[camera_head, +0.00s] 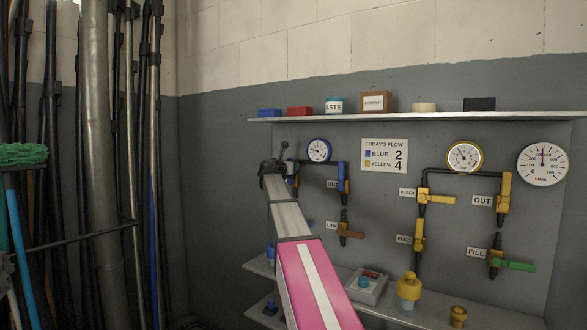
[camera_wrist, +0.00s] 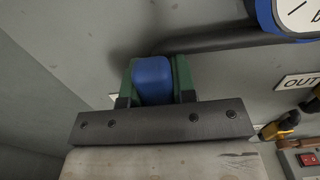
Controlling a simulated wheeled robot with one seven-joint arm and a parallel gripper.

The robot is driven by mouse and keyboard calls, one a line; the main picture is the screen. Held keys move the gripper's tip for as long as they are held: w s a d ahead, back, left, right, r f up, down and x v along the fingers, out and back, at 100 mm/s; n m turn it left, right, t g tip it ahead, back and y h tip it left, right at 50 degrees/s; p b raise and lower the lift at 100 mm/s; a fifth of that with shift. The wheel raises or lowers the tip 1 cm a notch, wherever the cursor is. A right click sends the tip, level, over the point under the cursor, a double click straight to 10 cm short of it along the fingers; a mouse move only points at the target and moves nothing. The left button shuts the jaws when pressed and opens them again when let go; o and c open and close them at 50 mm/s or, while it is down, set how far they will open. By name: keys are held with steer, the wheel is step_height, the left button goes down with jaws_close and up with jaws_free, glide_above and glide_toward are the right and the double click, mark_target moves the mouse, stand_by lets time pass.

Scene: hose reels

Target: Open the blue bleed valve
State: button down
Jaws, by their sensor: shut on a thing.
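My gripper (camera_head: 273,168) is at the left end of the blue pipe group, just left of the blue-rimmed gauge (camera_head: 319,150). In the wrist view, its green-padded fingers (camera_wrist: 153,78) are shut on a blue valve handle (camera_wrist: 152,88), one on each side. In the head view my gripper and arm hide most of this valve, and no label for it is readable. Another blue valve (camera_head: 343,186) hangs at the right end of the black pipe, beside the OUT sign (camera_head: 332,184). The blue-rimmed gauge also shows in the wrist view (camera_wrist: 285,25).
A flow sign (camera_head: 384,156) reads blue 2, yellow 4. Yellow valves (camera_head: 436,198) and a green-handled valve (camera_head: 512,265) are to the right. A shelf (camera_head: 400,116) runs above, and a lower shelf (camera_head: 435,308) holds a switch box (camera_head: 366,287). Poles stand at the left.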

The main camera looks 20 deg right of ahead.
stand_by(0.3)
steer(key=c, duration=0.9)
jaws_free()
steer(key=shift+a, duration=0.1)
steer(key=v, duration=1)
steer(key=shift+s+a, duration=0.3)
